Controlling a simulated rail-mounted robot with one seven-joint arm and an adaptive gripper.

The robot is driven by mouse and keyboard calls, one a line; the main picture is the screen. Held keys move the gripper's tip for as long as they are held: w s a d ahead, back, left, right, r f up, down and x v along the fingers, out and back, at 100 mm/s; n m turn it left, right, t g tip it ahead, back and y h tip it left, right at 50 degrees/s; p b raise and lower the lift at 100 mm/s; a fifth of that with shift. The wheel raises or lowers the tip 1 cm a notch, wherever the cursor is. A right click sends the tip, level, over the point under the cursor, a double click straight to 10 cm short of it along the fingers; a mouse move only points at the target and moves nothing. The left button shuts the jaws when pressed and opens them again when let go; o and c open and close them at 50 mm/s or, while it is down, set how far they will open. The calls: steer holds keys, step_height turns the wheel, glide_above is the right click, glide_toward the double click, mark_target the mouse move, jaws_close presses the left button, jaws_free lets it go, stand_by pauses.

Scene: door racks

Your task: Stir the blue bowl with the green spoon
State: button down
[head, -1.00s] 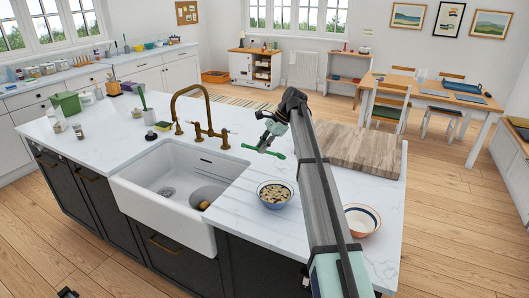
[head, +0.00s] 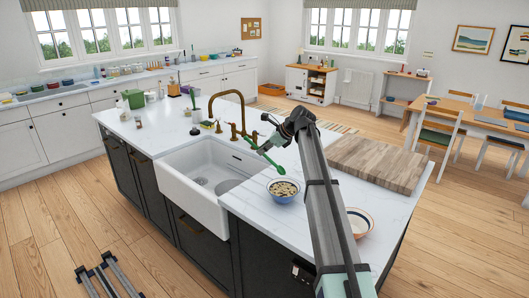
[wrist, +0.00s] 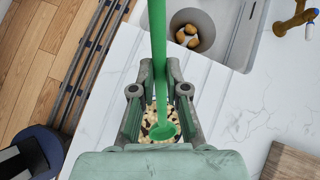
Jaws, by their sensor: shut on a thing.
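The blue bowl (head: 284,194) stands on the white island counter, right of the sink, with pale and dark pieces in it. My gripper (head: 266,146) is above and behind it, shut on the green spoon (head: 270,158). The spoon slants down, its head (head: 280,170) over the bowl's far side; I cannot tell if it touches the contents. In the wrist view the spoon handle (wrist: 157,35) runs between the fingers, and its head (wrist: 165,131) lies in front of the bowl's contents. The gripper hides most of the bowl there.
A white sink (head: 190,200) with a brass tap (head: 238,118) is left of the bowl. A wooden board (head: 385,163) lies to the right. An orange-rimmed bowl (head: 360,222) stands nearer the front right.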

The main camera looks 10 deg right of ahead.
steer(key=shift+d, duration=0.1)
step_height(320, 180, down, 10)
steer(key=b, duration=0.4)
stand_by(0.7)
steer(key=shift+r, duration=0.1)
stand_by(0.3)
